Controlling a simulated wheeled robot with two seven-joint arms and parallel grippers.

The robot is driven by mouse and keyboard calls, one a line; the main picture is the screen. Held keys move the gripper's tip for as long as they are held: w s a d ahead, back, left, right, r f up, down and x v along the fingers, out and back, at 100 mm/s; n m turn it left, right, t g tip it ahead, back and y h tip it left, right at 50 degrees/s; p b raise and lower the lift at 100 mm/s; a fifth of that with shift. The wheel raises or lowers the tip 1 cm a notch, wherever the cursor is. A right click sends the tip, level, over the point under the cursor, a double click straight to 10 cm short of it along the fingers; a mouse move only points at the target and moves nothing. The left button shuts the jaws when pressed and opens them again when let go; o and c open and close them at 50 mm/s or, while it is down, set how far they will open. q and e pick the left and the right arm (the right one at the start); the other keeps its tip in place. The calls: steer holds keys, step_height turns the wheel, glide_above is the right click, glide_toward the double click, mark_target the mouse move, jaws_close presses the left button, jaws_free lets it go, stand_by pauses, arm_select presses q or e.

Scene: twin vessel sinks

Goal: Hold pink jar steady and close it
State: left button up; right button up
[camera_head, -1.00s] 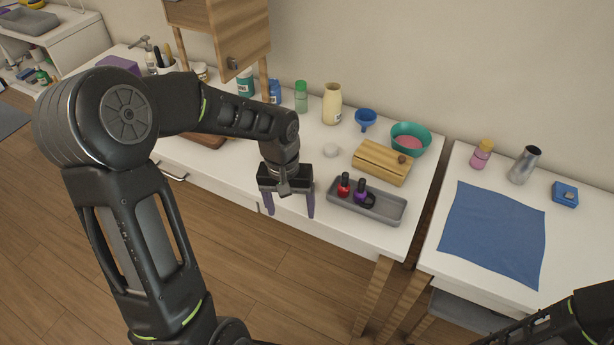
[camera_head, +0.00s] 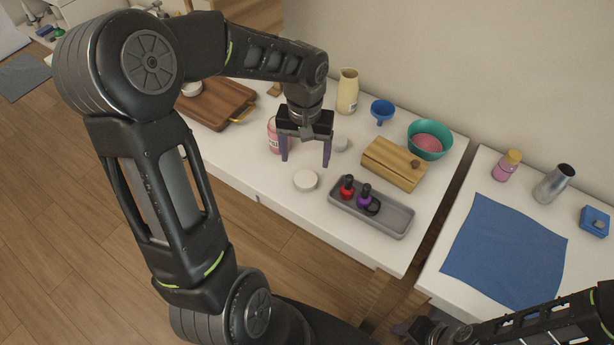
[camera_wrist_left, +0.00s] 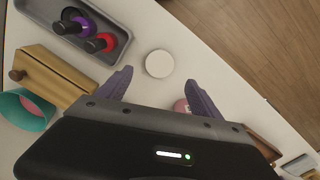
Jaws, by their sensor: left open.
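The pink jar (camera_head: 272,136) stands on the white counter, partly hidden by my left gripper in the head view. In the left wrist view only a bit of the jar (camera_wrist_left: 181,105) shows beside a finger. A round white lid (camera_head: 306,180) lies flat on the counter, apart from the jar; it also shows in the left wrist view (camera_wrist_left: 159,63), ahead of the fingers. My left gripper (camera_head: 306,162) is open and empty, fingers pointing down, between jar and lid. My right gripper (camera_head: 408,330) shows only partly at the bottom edge; its opening is unclear.
A grey tray (camera_head: 398,222) with red and purple bottles lies right of the lid. Behind it are a wooden box (camera_head: 395,165), a teal bowl (camera_head: 440,146) and a small white object (camera_head: 341,144). A wooden board (camera_head: 215,103) lies left. Counter in front of the lid is clear.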

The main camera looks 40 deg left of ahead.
mark_target(306, 177)
arm_select(q)
steer(key=shift+f, duration=1.25)
steer(key=shift+w+f+p, duration=0.1)
steer(key=shift+f+p, duration=0.45)
steer(key=shift+f, duration=2.05)
steer(key=c, duration=1.4)
